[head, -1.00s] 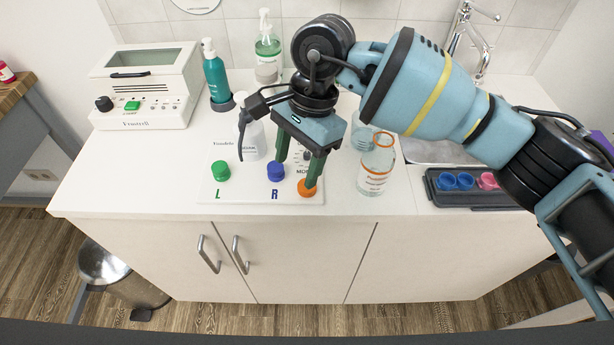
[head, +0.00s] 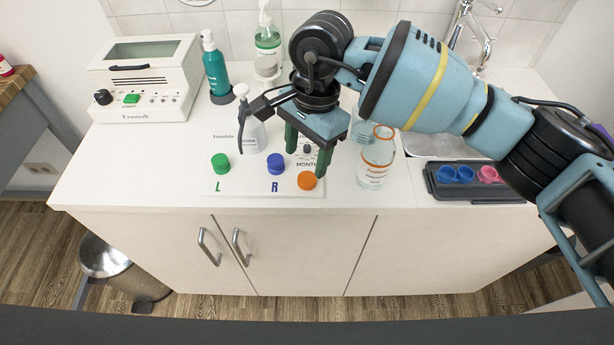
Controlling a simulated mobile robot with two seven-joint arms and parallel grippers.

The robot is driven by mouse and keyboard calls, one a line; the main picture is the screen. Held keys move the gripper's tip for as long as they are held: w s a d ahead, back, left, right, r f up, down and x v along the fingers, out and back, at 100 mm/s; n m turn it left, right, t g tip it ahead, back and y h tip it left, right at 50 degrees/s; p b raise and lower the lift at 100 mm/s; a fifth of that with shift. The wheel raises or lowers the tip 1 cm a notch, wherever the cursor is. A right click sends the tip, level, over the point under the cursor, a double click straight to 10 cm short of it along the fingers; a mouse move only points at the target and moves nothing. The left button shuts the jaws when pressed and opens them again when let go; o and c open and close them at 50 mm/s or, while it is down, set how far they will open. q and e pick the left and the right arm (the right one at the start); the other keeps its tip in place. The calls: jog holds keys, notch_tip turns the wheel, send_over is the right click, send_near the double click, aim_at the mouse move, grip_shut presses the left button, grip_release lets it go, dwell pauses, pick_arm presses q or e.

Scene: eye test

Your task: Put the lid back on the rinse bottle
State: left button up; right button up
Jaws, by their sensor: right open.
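The clear rinse bottle (head: 375,164) stands upright and open on the counter, with an orange ring at its neck. An orange lid (head: 307,180) lies on a white board left of the bottle, beside a blue cap (head: 276,163) and a green cap (head: 220,163). My right gripper (head: 306,163) points down with its green fingers apart and nothing between them. Its fingertips are just above and behind the orange lid; the exact height gap is hard to tell. My left gripper is not in view.
Another clear bottle (head: 361,130) stands behind the rinse bottle, partly hidden by my arm. A white spray bottle (head: 251,136) stands left of my gripper. A dark tray (head: 480,190) with small cups lies right. The counter's left front (head: 120,175) is clear.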

aim_at(307, 178)
jog(key=shift+s+d+f+p, duration=0.1)
jog(key=shift+f+p, duration=0.1)
jog(key=shift+f, duration=1.1)
jog(key=shift+s+f+p, duration=0.1)
jog(key=shift+f+p, duration=0.1)
jog(key=shift+f, duration=1.1)
jog(key=c, duration=1)
